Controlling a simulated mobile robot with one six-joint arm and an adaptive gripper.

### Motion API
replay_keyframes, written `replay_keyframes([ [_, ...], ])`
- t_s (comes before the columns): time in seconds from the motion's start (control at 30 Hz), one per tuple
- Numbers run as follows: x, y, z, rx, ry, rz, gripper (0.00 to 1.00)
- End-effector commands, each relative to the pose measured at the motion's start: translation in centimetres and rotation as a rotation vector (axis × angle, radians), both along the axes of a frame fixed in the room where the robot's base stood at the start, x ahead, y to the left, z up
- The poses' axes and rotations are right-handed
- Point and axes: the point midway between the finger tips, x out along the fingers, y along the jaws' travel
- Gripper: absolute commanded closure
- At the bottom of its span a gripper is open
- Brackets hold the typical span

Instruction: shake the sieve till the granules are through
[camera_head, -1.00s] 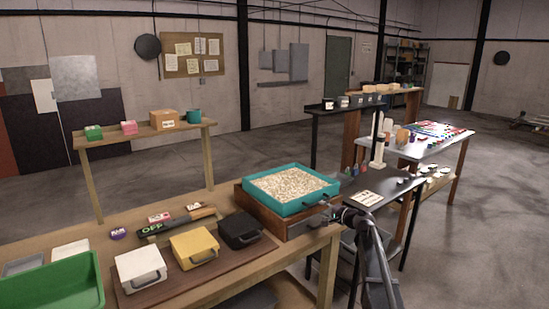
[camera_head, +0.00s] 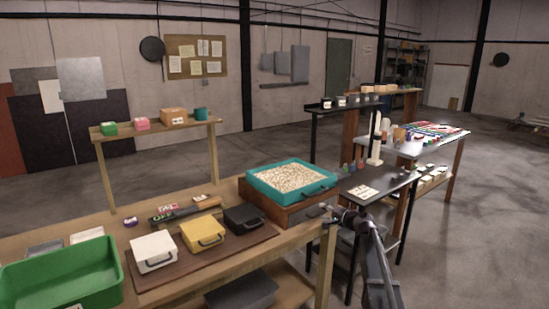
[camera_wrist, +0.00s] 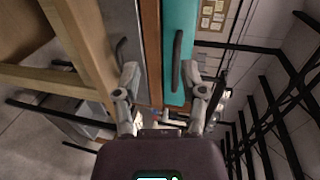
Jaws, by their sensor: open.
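The sieve (camera_head: 263,187) is a teal square tray with a dark handle on its front, resting level on a brown wooden box (camera_head: 287,214). Pale granules (camera_head: 290,176) cover its inside. My gripper (camera_head: 322,211) is open and empty in front of the box, below and near the sieve's handle (camera_head: 321,189). In the wrist view the fingers of my gripper (camera_wrist: 164,85) are spread wide. The sieve's teal front (camera_wrist: 174,88) and its dark handle (camera_wrist: 178,58) show between them, nearer the right finger. No contact with the handle shows. The box's inside is hidden.
White, yellow (camera_head: 202,233) and black cases stand on a brown board left of the box. A green bin (camera_head: 60,277) sits at the workbench's near left. A dark side table (camera_head: 372,186) with small items stands to the right. Floor beyond is open.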

Motion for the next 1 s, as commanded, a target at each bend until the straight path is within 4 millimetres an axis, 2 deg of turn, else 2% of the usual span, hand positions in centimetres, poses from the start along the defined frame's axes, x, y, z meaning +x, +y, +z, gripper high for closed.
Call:
replay_keyframes([
  [0.37, -4.3, 2.4, -1.4, -0.146, 0.038, 0.096, 0.46],
  [0.57, -8.2, 4.1, -2.7, -0.274, 0.077, 0.182, 0.46],
  [0.67, -11.2, 5.1, -3.7, -0.365, 0.110, 0.242, 0.46],
  [0.8, -16.7, 6.3, -5.4, -0.534, 0.177, 0.354, 0.46],
  [1.0, -25.1, 6.4, -7.5, -0.781, 0.301, 0.511, 0.46],
])
